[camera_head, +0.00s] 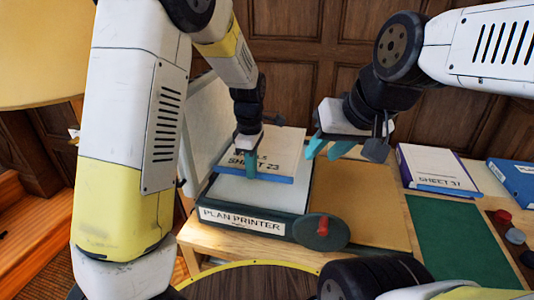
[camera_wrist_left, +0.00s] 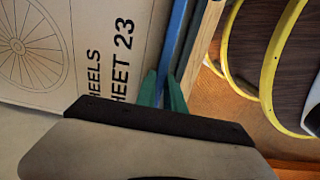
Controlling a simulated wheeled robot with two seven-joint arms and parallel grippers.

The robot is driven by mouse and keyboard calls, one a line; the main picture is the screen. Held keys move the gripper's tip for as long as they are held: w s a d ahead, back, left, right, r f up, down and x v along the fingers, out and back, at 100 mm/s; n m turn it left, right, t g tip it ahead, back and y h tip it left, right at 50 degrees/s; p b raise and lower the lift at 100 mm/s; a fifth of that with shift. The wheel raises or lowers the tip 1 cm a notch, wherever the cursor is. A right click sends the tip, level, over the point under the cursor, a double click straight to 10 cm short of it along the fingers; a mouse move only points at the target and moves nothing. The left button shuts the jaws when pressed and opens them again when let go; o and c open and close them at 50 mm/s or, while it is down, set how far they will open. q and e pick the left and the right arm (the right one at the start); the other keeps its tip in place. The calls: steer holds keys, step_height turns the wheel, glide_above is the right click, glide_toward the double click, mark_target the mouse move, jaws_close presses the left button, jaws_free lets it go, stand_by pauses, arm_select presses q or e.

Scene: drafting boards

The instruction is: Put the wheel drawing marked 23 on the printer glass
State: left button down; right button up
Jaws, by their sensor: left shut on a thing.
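The wheel drawing (camera_head: 281,149) is a flat tan board with a blue front edge, lettered "SHEET 23". In the left wrist view, the drawing (camera_wrist_left: 72,40) shows a spoked wheel and "SHEET 23". My left gripper (camera_head: 250,166) is shut on its blue edge; its green fingers (camera_wrist_left: 163,92) pinch that edge. The drawing is over the back part of the pale printer glass (camera_head: 245,193); I cannot tell whether it touches. The plan printer (camera_head: 210,214) is dark green, with its pale lid (camera_head: 202,125) raised. My right gripper (camera_head: 330,148) is open and empty, right of the drawing.
A dark green disc with a red knob (camera_head: 323,226) is at the printer's front right. A tan board (camera_head: 365,200) lies right of the printer. Sheet 37 (camera_head: 437,168), a blue board (camera_head: 515,180) and a green mat (camera_head: 455,235) are farther right.

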arm_select(q)
glide_above(254, 200)
step_height(254, 200, down, 6)
steer(key=shift+r, duration=0.1)
steer(key=shift+f, duration=2.05)
steer(key=c, duration=1.4)
jaws_free()
steer(key=shift+f, duration=0.1)
steer(key=shift+c, duration=0.2)
